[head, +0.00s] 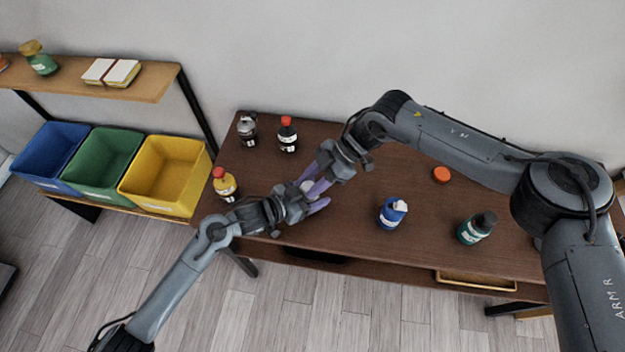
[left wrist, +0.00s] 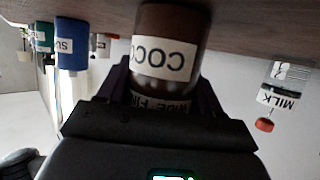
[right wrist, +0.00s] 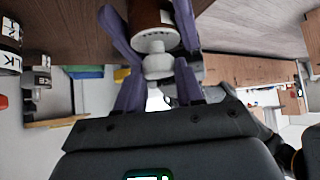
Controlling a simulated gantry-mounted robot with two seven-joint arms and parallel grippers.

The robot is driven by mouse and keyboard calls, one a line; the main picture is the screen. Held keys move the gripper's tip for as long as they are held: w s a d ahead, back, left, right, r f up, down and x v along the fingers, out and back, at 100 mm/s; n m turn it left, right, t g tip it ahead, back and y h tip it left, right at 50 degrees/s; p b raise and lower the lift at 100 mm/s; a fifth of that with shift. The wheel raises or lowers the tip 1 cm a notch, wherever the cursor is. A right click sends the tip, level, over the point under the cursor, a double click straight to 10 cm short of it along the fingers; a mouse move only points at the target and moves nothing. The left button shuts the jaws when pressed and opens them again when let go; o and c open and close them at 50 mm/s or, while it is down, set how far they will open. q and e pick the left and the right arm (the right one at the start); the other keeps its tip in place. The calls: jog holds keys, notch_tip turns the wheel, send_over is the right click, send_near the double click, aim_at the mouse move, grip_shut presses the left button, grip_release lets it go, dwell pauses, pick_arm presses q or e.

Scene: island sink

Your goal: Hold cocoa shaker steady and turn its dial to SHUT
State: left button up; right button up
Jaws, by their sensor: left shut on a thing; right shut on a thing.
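The cocoa shaker (left wrist: 172,42) is a brown cylinder with a white COCOA label, seen upside down in the left wrist view. A pale band near its top carries words that look like WIDE and FINE. My left gripper (head: 315,202) is shut around its body. In the right wrist view the shaker (right wrist: 147,14) has a white dial top (right wrist: 158,65), and my right gripper (head: 313,180) is shut on that top. In the head view the shaker is mostly hidden by my purple fingers. I cannot tell the dial's setting.
Coloured bins (head: 165,178) stand left.

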jog(key=shift+w+a+f+n+g+h, duration=0.1)
jog(key=shift+n+g+h, duration=0.3)
jog(key=shift+n+g, duration=0.4)
jog(key=shift+w+f+n+g+h, duration=0.1)
jog(key=shift+n+g+h, duration=0.35)
jog(key=shift+n, duration=0.65)
jog(key=shift+n+g, duration=0.25)
jog(key=shift+n, duration=0.05)
jog(key=shift+r, duration=0.1)
jog(key=o, duration=1.1)
jog(key=shift+c, duration=0.2)
jog(key=shift+r, duration=0.1)
jog(key=v, duration=1.2)
jog(key=shift+a, duration=0.1)
